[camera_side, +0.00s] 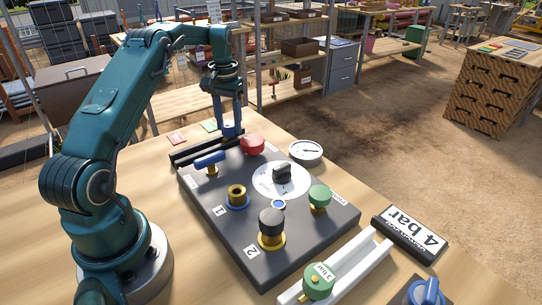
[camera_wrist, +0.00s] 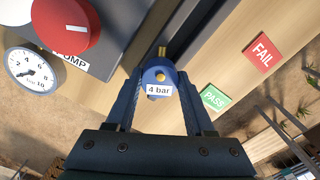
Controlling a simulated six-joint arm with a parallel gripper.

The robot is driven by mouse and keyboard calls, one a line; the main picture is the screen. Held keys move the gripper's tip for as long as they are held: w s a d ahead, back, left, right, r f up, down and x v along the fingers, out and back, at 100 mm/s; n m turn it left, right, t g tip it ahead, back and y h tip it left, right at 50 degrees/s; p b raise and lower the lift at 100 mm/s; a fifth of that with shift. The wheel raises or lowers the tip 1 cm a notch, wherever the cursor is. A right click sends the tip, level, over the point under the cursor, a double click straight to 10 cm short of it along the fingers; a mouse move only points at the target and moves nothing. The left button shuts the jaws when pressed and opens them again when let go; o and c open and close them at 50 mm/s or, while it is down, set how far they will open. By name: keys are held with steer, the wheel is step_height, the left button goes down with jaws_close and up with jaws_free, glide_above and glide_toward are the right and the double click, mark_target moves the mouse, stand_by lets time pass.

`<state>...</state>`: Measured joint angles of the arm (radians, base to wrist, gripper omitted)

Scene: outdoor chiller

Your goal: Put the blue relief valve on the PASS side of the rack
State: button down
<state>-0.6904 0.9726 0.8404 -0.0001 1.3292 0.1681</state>
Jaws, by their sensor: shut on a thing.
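The blue relief valve (camera_wrist: 157,76), labelled "4 bar" with a brass stem, is between the fingers of my gripper (camera_wrist: 158,95), which is shut on it. In the side view my gripper (camera_side: 232,133) holds the valve low at the right end of the dark rack (camera_side: 190,153), behind the panel. The green PASS card (camera_wrist: 214,97) lies beside the valve on the right in the wrist view. The red FAIL card (camera_wrist: 262,50) lies further along the rack. I cannot tell whether the valve touches the rack.
The dark panel (camera_side: 310,222) carries a red knob (camera_side: 252,145), a blue-handled valve (camera_side: 210,159), a black knob and a green knob. A gauge (camera_side: 306,151) stands nearby. A white rail (camera_side: 345,264) holds a green "3 bar" valve (camera_side: 319,281). A "4 bar" sign (camera_side: 410,232) stands at right.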

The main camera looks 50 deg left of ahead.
mark_target(229, 123)
jaws_free()
stand_by(0.3)
steer(key=shift+w+r, duration=0.1)
steer(key=shift+r, duration=3.4)
steer(key=shift+f, duration=0.15)
